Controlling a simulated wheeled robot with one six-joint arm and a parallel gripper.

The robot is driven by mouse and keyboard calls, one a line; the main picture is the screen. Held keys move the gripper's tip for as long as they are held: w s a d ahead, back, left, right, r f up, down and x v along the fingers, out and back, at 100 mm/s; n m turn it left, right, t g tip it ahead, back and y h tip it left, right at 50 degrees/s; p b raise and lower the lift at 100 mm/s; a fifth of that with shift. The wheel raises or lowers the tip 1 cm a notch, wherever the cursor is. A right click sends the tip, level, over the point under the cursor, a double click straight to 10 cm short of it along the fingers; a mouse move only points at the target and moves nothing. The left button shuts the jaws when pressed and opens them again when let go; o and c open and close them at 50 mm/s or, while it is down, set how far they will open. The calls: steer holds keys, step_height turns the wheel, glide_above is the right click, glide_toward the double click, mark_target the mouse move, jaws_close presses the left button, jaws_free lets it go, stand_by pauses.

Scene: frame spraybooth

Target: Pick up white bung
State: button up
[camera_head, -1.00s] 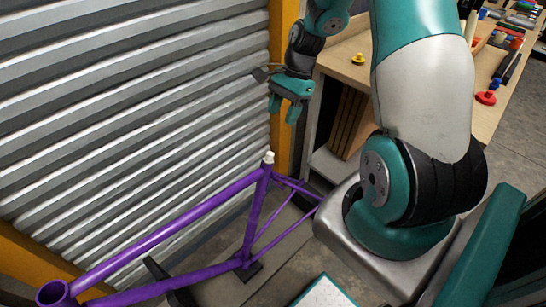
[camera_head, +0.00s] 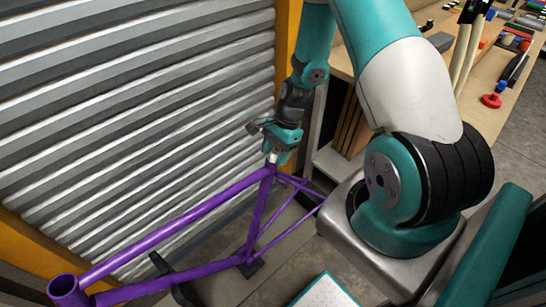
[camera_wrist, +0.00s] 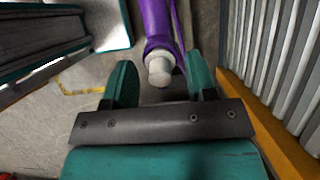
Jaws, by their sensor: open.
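The white bung (camera_wrist: 159,70) sits in the top end of the seat tube of the purple bicycle frame (camera_head: 257,215). In the head view only a small part of the bung (camera_head: 272,158) shows below the jaws. My gripper (camera_head: 279,157) is over the top of the frame. In the wrist view my gripper (camera_wrist: 160,82) is open, with one finger to the left and one to the right of the bung. The bung lies between the fingertips, with gaps on both sides. Whether the fingertips reach down past it is hard to tell.
A grey corrugated wall (camera_head: 120,110) stands close behind the frame, with a yellow-orange post (camera_head: 287,50) beside it. A wooden workbench (camera_head: 482,90) with tools and a red knob (camera_head: 491,100) stands at the right. The grey floor shows below the frame.

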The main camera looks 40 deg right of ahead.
mark_target(275, 152)
jaws_close()
steer(key=shift+r, duration=0.15)
step_height(275, 152, up, 20)
stand_by(0.6)
